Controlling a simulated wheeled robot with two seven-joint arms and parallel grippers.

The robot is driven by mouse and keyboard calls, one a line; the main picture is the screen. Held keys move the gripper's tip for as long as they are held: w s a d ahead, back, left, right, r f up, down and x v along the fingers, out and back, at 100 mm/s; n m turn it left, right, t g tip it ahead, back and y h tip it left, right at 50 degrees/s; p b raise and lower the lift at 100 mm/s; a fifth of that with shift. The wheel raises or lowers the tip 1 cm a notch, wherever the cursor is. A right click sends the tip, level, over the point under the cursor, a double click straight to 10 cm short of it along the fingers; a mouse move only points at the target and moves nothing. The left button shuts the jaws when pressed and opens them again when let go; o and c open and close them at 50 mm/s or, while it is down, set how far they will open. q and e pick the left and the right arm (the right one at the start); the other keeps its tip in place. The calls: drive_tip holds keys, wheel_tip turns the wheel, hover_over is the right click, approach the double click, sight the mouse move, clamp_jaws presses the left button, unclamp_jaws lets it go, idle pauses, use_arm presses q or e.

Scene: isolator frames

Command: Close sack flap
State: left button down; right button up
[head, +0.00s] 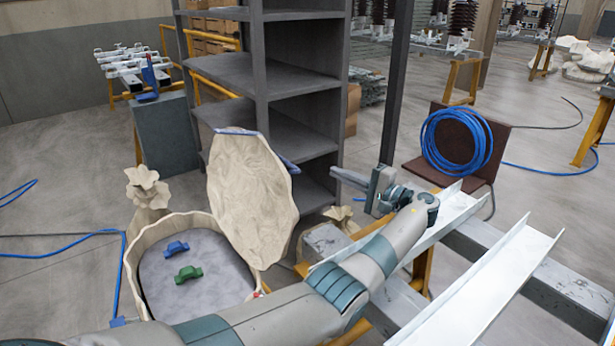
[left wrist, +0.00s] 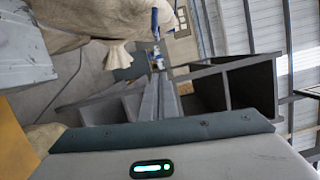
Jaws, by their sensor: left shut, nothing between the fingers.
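The beige sack (head: 137,250) stands open at the lower left of the head view. Its large round flap (head: 250,190) is raised nearly upright at the sack's right side, with a blue strip (head: 288,163) at its upper edge. A blue piece (head: 176,248) and a green piece (head: 188,273) lie on the grey surface inside. My left gripper (head: 340,176) is shut and empty, to the right of the flap and apart from it, its fingers pointing left. Beige cloth (left wrist: 85,22) shows at the top left of the left wrist view. My right gripper is not in view.
A dark shelf unit (head: 265,70) stands close behind the flap. A dark post (head: 398,80) rises behind my gripper. White metal channels (head: 490,280) lie at the lower right. A coil of blue hose (head: 455,142) rests against a brown board. Floor left of the sack is mostly clear.

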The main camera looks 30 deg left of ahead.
use_arm(q)
drive_tip(key=shift+a, duration=0.15)
drive_tip(key=s+a+p, duration=0.2)
drive_tip(key=a+p, duration=0.1)
drive_tip(key=a, duration=0.8)
drive_tip(key=shift+r, duration=0.4)
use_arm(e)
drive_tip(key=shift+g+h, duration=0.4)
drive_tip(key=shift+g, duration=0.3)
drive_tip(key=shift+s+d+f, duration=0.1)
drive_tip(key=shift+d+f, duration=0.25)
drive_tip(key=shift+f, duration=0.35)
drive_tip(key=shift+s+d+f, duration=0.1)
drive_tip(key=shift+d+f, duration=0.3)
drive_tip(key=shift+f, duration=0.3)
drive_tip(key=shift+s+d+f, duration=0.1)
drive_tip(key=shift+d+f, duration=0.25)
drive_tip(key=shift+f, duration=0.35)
use_arm(q)
drive_tip(key=shift+s, duration=0.1)
drive_tip(key=shift+a, duration=0.2)
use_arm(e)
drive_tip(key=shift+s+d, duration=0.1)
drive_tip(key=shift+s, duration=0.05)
